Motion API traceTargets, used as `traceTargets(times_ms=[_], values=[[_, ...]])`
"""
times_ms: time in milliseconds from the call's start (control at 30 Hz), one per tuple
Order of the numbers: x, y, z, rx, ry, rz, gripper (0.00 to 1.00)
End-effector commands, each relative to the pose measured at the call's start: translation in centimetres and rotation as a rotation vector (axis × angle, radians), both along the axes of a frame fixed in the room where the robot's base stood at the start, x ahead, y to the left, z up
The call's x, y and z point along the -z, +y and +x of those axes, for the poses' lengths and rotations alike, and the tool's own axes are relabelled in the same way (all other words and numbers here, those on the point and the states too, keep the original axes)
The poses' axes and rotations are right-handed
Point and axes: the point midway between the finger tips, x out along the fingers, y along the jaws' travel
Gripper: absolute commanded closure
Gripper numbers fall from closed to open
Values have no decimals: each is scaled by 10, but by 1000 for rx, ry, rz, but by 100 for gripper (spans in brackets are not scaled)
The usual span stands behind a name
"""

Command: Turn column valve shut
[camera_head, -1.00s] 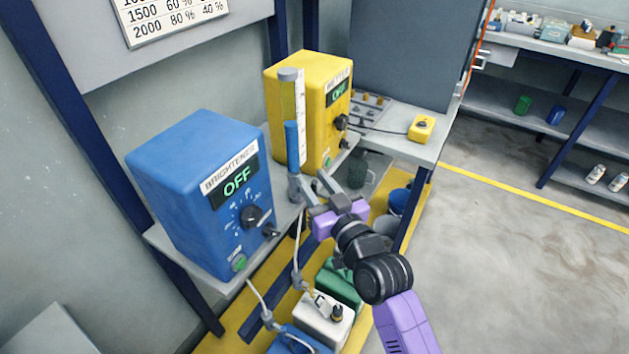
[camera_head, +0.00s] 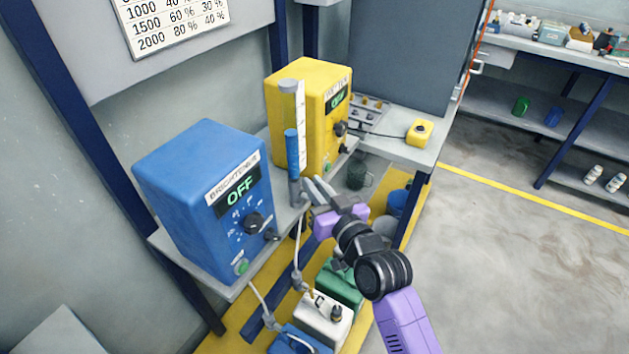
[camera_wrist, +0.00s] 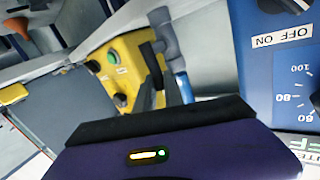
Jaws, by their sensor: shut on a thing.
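The clear column (camera_head: 302,125) with blue liquid stands upright between the blue and yellow boxes. Its grey valve (camera_head: 294,190) is at its foot, partly hidden by my fingers. My gripper (camera_head: 309,185) reaches in from the right, its fingers close together at the valve. In the wrist view, which is turned nearly upside down, the grey valve body (camera_wrist: 170,42) shows above the blue liquid column (camera_wrist: 185,88). My dark fingers (camera_wrist: 151,66) are shut on the valve's small handle, which they mostly cover.
The blue brightener box (camera_head: 195,195) is left of the column, its display reading OFF. The yellow box (camera_head: 305,90) is close behind. Open floor lies to the right.

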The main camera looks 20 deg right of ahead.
Motion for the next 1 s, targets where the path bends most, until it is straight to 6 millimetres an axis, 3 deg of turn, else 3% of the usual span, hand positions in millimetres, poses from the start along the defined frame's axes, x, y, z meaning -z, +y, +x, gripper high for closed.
traceTargets(times_ms=[300, 333, 433, 767, 1000], values=[[0, -1, 0, 1, 9, 12, 100], [0, -1, 0, 1, 9, 12, 83], [0, -1, 0, 1, 9, 12, 65], [0, -1, -1, 1, 9, 12, 65], [-1, -3, -30, 1, 9, 13, 65]])
